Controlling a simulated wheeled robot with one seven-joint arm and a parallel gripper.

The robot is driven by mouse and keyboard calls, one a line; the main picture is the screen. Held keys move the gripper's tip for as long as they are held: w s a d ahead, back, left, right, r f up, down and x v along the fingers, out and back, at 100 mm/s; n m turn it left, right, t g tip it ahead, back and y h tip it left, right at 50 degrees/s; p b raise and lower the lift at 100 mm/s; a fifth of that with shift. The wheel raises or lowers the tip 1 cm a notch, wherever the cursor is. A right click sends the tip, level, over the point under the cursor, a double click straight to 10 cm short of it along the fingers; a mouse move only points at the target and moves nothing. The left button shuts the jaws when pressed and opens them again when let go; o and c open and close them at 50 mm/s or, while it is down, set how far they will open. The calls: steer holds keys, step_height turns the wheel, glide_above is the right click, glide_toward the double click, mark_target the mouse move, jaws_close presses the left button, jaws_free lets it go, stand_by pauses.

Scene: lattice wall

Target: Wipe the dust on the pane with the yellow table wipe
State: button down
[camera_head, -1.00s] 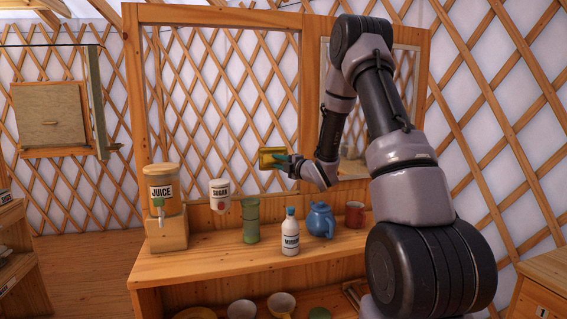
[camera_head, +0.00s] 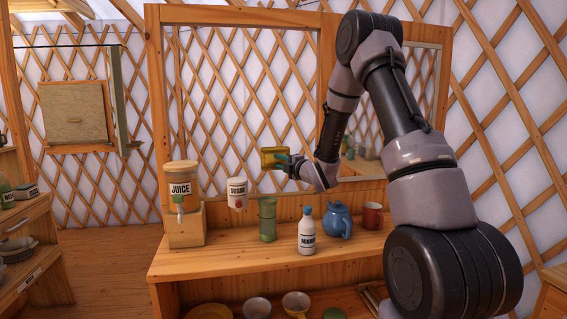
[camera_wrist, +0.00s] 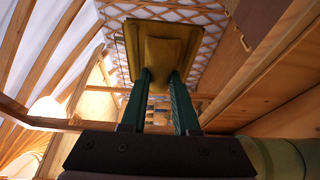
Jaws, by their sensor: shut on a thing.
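The yellow table wipe (camera_head: 273,157) is a flat, dull yellow pad with a block on its back. My gripper (camera_head: 285,159), with green fingers, is shut on that block; the wrist view shows the wipe (camera_wrist: 159,32) beyond the fingertips (camera_wrist: 164,78). The pane (camera_head: 235,90) is the large clear area in the wooden frame behind the counter, with lattice showing through it. The wipe is in front of the pane's lower right part in the head view; I cannot tell whether it touches. I cannot make out dust on the pane.
Below the pane, the wooden counter (camera_head: 210,262) holds a juice dispenser (camera_head: 180,190), a sugar jar (camera_head: 237,192), a green container (camera_head: 267,218), a white bottle (camera_head: 306,232), a blue teapot (camera_head: 338,220) and a red mug (camera_head: 373,215). A mirror (camera_head: 362,140) is at right.

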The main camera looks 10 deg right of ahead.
steer(key=shift+a+r, duration=0.1)
steer(key=shift+s, duration=2.9)
steer(key=shift+s, duration=0.1)
steer(key=s, duration=0.2)
steer(key=shift+s, duration=0.4)
